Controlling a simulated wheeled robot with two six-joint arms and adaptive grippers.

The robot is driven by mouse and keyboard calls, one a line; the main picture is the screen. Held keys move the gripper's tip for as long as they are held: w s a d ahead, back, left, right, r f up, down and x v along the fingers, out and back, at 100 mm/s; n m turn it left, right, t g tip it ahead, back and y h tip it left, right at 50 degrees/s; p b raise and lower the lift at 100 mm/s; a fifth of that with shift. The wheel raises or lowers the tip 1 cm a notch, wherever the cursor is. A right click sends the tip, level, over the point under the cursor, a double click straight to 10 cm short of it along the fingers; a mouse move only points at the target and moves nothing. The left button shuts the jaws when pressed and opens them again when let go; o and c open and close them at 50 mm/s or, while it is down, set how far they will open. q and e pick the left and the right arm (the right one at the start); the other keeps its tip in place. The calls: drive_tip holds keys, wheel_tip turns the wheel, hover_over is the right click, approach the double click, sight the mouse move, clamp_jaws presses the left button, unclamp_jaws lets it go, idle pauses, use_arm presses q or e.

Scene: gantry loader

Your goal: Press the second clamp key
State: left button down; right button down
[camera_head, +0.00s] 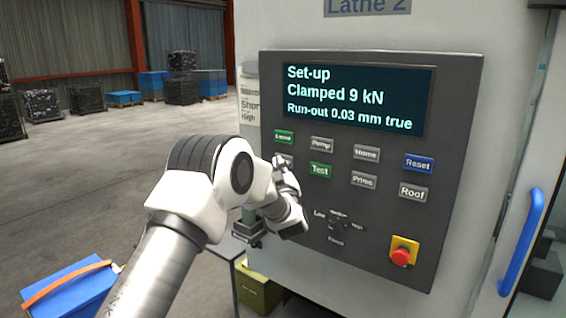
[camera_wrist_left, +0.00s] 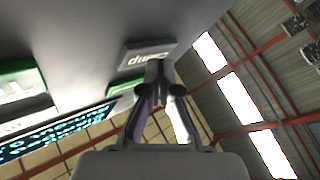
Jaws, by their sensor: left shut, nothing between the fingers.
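The control panel (camera_head: 450,110) on the lathe has two rows of keys below its screen (camera_head: 355,95). My left gripper (camera_head: 279,162) is shut and empty, with its tips at the left end of the lower row. They partly cover a grey key (camera_head: 288,159) there. In the left wrist view this grey key (camera_wrist_left: 148,57) carries upside-down lettering, partly legible, that seems to read Clamp. The shut fingertips (camera_wrist_left: 157,68) overlap its near edge; I cannot tell whether they touch it. The screen reads "Set-up, Clamped 9 kN, Run-out 0.03 mm true". My right gripper is out of view.
A green Test key (camera_head: 320,170) is just right of the fingertips. A green key (camera_head: 284,137) and a Pump key (camera_head: 321,144) are above. A selector (camera_head: 338,226) and a red stop button (camera_head: 401,257) are lower. A blue door handle (camera_head: 521,243) stands out at right.

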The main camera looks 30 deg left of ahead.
use_arm(q)
drive_tip(key=shift+w, duration=0.25)
idle(0.3)
drive_tip(key=shift+s+f+b, duration=0.1)
drive_tip(key=shift+s+b, duration=0.35)
drive_tip(key=shift+s, duration=0.35)
drive_tip(key=s+b, duration=0.1)
drive_tip(key=s, duration=0.4)
drive_tip(key=shift+a, duration=0.2)
idle(0.6)
